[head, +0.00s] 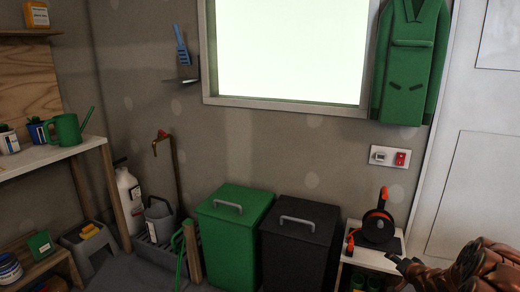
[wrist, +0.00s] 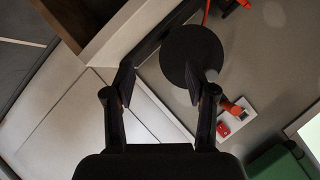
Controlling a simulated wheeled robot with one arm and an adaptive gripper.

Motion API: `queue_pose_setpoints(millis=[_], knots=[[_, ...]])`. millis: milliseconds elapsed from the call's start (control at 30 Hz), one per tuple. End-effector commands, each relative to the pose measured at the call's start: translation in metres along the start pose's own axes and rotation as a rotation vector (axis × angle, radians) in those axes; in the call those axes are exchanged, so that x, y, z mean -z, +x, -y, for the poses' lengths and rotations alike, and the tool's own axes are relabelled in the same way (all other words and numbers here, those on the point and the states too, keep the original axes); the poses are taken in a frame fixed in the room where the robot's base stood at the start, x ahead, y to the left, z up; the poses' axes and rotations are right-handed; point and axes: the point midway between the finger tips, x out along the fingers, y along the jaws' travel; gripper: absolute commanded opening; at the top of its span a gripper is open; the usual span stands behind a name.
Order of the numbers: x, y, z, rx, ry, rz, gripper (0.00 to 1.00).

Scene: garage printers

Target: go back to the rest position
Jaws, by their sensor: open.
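My gripper (wrist: 163,95) is open in the wrist view, its two dark fingers apart with nothing between them. In the head view my arm shows only as brown and dark parts at the lower right corner, and the fingertips cannot be made out clearly there. A black round reel with an orange-red handle (head: 378,225) stands on a small light table (head: 358,256) at the right. A dark round shape (wrist: 190,52) shows beyond the fingers in the wrist view.
A green bin (head: 232,240) and a black bin (head: 298,245) stand against the wall left of the small table. A workbench (head: 50,158) with a green watering can (head: 68,129) is at the left. A white door (head: 480,150) is at the right. A red switch (head: 401,158) is on the wall.

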Motion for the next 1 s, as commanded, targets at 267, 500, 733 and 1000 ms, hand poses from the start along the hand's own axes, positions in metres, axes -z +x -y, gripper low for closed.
queue_pose_setpoints(millis=[267,500,733,1000], knots=[[0.027,-0.055,0.083,-0.143,-0.140,0.059,0.56],[0.032,-0.114,0.140,-0.262,-0.249,0.141,0.56],[0.025,-0.183,0.187,-0.366,-0.347,0.248,0.56],[0.009,-0.277,0.234,-0.464,-0.454,0.397,0.56]])
